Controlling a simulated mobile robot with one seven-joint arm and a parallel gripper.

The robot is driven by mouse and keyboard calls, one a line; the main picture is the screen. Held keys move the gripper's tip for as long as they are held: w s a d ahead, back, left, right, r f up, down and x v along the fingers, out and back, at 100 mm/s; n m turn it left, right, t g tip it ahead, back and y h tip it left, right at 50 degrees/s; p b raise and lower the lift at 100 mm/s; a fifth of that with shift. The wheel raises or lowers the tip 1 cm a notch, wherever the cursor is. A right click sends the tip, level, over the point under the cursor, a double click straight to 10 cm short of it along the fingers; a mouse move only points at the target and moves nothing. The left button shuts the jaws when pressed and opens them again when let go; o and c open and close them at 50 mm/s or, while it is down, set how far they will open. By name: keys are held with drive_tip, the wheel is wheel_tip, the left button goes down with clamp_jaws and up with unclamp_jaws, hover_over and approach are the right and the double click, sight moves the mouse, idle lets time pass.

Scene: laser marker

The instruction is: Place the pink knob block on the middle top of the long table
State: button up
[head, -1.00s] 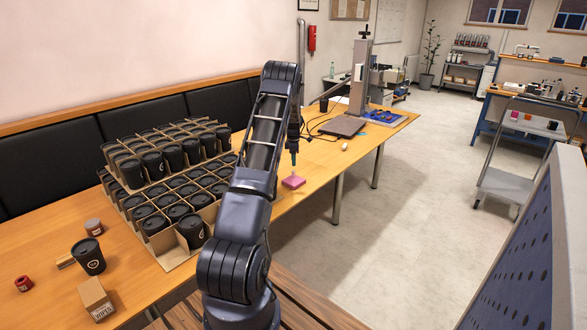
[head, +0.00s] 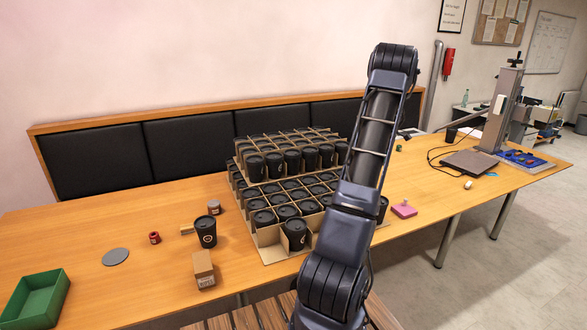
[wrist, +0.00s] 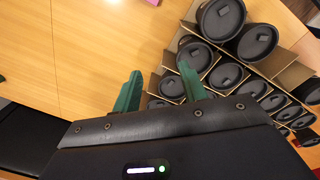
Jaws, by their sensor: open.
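The pink knob block (head: 404,209) sits on the long wooden table (head: 470,200), right of my arm and near the table's front edge in the head view. My gripper is hidden behind my arm there. In the wrist view my gripper (wrist: 158,76) shows two green fingers spread apart. Nothing is visibly clamped.
Stacked cardboard trays of black lidded cups (head: 285,180) fill the table's middle. A loose cup (head: 206,232), small box (head: 204,270), red jar (head: 155,238), grey disc (head: 115,257) and green bin (head: 35,300) stand left.

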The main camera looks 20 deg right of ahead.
drive_tip(key=a+r+m, duration=0.1)
drive_tip(key=a+r, duration=0.5)
drive_tip(key=a, duration=0.3)
drive_tip(key=a+r+m+t, duration=0.1)
drive_tip(key=a+r, duration=0.4)
drive_tip(key=a, duration=0.5)
drive_tip(key=a+r, duration=0.6)
drive_tip(key=a, duration=0.3)
drive_tip(key=s+a+r+m+t, duration=0.1)
drive_tip(key=s+a+r, duration=0.25)
drive_tip(key=a, duration=0.55)
drive_tip(key=s+a+r+m, duration=0.2)
drive_tip(key=s+a, duration=0.3)
drive_tip(key=a, duration=0.3)
drive_tip(key=s+a+f+m+t, duration=0.1)
drive_tip(key=s+a, duration=0.6)
drive_tip(key=s, duration=0.3)
drive_tip(key=s+a+f+m+t, duration=0.1)
drive_tip(key=s+a+f, duration=0.1)
drive_tip(key=s+a, duration=0.6)
drive_tip(key=shift+s+a+m+y, duration=0.3)
drive_tip(key=shift+s+m, duration=0.1)
drive_tip(key=shift+s, duration=0.55)
